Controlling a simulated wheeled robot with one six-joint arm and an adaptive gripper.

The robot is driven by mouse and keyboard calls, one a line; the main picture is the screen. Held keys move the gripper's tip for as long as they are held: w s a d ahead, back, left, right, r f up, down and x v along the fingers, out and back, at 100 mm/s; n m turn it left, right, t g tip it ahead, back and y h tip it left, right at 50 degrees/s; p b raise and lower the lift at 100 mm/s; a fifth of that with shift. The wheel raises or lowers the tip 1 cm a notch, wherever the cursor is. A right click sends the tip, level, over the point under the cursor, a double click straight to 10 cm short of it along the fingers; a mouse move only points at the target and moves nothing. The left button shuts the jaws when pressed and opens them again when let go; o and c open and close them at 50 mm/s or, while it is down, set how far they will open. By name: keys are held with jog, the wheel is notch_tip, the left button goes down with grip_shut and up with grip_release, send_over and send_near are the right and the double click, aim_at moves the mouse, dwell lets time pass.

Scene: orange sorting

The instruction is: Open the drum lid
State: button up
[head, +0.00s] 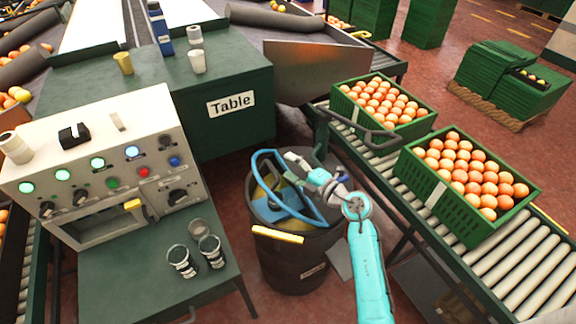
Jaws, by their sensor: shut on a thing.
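The dark drum (297,262) stands on the floor between the green table and the roller conveyor. A blue ring-shaped lid (264,166) sits tilted at the drum's top, its left side raised. Yellow and blue shapes show within the ring. A yellow bar (277,235) is at the drum's front rim. My gripper (297,162) is over the drum's top at the lid's right side, shut on what looks like part of the lid. The exact contact is small and hard to see. My arm covers the drum's right side.
Two green crates of oranges (425,203) (349,91) stand on the roller conveyor (489,277) to the right. A control panel (110,150) and several glasses (198,228) are at left. The green table (215,75) stands behind the drum.

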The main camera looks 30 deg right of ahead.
jog(key=v, duration=0.6)
jog(key=shift+s+d+f, duration=0.15)
jog(key=shift+d+f, duration=0.1)
jog(key=shift+f, duration=0.05)
dwell(0.8)
jog(key=s+a+m+t, duration=0.4)
jog(key=s+a+m, duration=0.2)
jog(key=s+a, duration=0.8)
jog(key=s+d+m+g+h, duration=0.2)
jog(key=s+m+g+h, duration=0.3)
jog(key=s+m, duration=0.9)
jog(key=s+h, duration=0.1)
jog(key=s, duration=1.3)
jog(key=shift+m, duration=0.3)
